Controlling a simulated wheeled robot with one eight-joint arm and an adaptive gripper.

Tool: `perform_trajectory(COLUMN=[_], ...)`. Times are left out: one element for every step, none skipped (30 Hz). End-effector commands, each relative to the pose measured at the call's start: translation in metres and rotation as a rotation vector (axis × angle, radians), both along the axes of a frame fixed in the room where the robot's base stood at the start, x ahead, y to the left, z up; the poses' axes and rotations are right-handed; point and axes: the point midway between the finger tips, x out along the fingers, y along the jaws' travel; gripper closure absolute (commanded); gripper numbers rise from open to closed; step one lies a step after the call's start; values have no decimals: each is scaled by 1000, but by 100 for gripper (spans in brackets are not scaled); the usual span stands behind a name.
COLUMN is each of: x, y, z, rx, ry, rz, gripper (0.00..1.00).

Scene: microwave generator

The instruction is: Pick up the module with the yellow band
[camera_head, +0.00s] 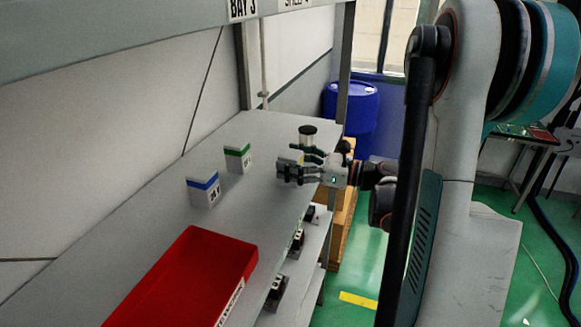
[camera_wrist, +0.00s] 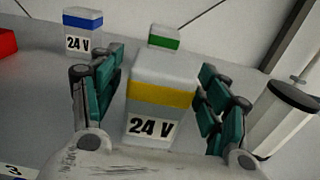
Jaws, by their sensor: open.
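The module with the yellow band (camera_wrist: 161,92) is a pale box marked "24 V", upright on the shelf in the wrist view. My gripper (camera_wrist: 150,88) is open, with its teal-padded fingers to the left and right of the module. I cannot tell whether either finger touches it. In the head view my gripper (camera_head: 290,165) is at the shelf's right part, and the module (camera_head: 289,155) shows only partly between the fingers, its band hidden.
A blue-banded module (camera_head: 204,188) and a green-banded module (camera_head: 238,158) stand to the left on the grey shelf (camera_head: 150,205). A red tray (camera_head: 190,280) is at the front. A dark-topped cylinder (camera_head: 307,137) stands close behind my gripper. Several items sit on a lower shelf.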

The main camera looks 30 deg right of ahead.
Motion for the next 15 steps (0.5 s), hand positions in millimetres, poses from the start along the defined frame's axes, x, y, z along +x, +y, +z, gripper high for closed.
perform_trajectory(x=[2, 3, 3, 3, 3, 3, 3, 3, 3, 3, 3, 3, 3, 3, 3], y=[2, 3, 3, 3, 3, 3, 3, 3, 3, 3, 3, 3, 3, 3, 3], z=[0, 0, 0, 0, 0, 0, 0, 0, 0, 0, 0, 0, 0, 0, 0], rx=[0, 0, 0, 0, 0, 0, 0, 0, 0, 0, 0, 0, 0, 0, 0], ry=[0, 0, 0, 0, 0, 0, 0, 0, 0, 0, 0, 0, 0, 0, 0], rz=[1, 0, 0, 0, 0, -1, -1, -1, -1, 0, -1, 0, 0, 0, 0], gripper=[31, 31, 31, 31, 31, 31, 31, 31, 38, 44, 51, 60, 67, 74, 83])
